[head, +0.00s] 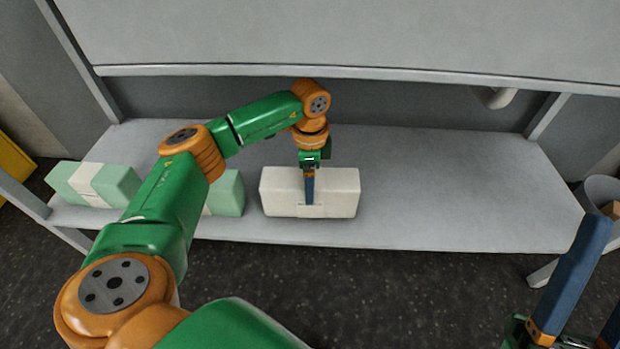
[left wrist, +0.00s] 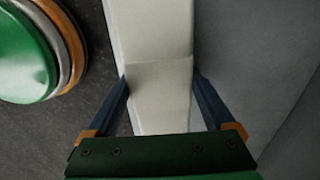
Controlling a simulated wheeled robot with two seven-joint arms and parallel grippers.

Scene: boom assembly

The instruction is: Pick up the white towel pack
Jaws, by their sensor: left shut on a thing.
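The white towel pack (head: 341,189) is a long block at the front of the lower grey shelf (head: 460,200). It appears to rest on the shelf. My left gripper (head: 309,190) reaches down over its middle and is shut on it. In the left wrist view, the white pack (left wrist: 155,30) runs between the two blue fingers of my left gripper (left wrist: 162,85), one on each side. The far finger is hidden in the head view. My right gripper (head: 590,300) is at the lower right, with its blue fingers apart and nothing visible between them.
A green and white pack (head: 112,184) lies at the shelf's left end. Another green pack (head: 229,193) is partly hidden behind my left arm. A grey upper board (head: 350,71) overhangs the back. The shelf right of the white pack is clear. A bin (head: 601,190) stands at the right.

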